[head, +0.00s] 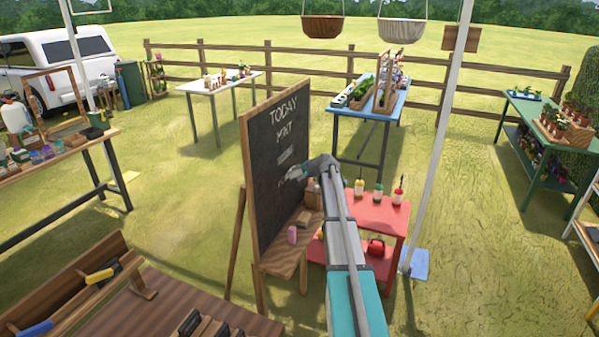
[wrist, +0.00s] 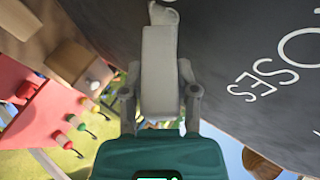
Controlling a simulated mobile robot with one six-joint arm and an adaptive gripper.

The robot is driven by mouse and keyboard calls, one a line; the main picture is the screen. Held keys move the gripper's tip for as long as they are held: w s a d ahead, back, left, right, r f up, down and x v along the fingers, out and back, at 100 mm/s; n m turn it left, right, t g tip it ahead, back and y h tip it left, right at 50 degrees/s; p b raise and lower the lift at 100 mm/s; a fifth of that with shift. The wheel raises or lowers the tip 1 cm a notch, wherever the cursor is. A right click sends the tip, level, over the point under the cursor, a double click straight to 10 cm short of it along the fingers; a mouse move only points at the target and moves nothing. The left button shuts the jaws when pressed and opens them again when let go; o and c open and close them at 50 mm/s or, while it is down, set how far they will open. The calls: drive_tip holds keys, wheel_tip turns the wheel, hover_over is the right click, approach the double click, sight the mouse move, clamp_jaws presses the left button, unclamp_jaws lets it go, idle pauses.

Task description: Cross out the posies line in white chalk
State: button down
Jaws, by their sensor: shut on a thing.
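The dark chalkboard (head: 262,190) stands in a wooden easel in the head view, with white lettering that starts with "TODAY" (head: 283,108). Lower lines are small, and my gripper partly covers one. My gripper (head: 298,172) is at the board's right half, low on the writing. In the wrist view my gripper (wrist: 160,28) is shut, with a pale piece at its tip that seems to be the white chalk (wrist: 165,12). Whether it touches the board is unclear.
The easel's wooden ledge (head: 283,262) carries a pink piece (head: 292,235) and a dark block. A red table (head: 376,212) with bottles stands close to the right of my arm. A white pole (head: 437,150) rises beyond it.

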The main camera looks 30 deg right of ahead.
sight(289, 176)
idle(0.3)
drive_tip(key=shift+s+a, duration=0.45)
drive_tip(key=shift+a, duration=0.2)
drive_tip(key=shift+s+a, duration=0.45)
drive_tip(key=shift+a, duration=0.2)
drive_tip(key=shift+s+a, duration=0.1)
drive_tip(key=shift+s+a, duration=0.9)
drive_tip(key=shift+a, duration=0.25)
drive_tip(key=shift+s+a, duration=0.5)
drive_tip(key=shift+a, duration=0.15)
drive_tip(key=shift+s+a, duration=0.45)
drive_tip(key=shift+a, duration=0.2)
drive_tip(key=shift+s, duration=0.1)
drive_tip(key=shift+s+d, duration=0.95)
drive_tip(key=shift+s, duration=0.2)
drive_tip(key=shift+s+d, duration=0.9)
drive_tip(key=shift+s, duration=0.25)
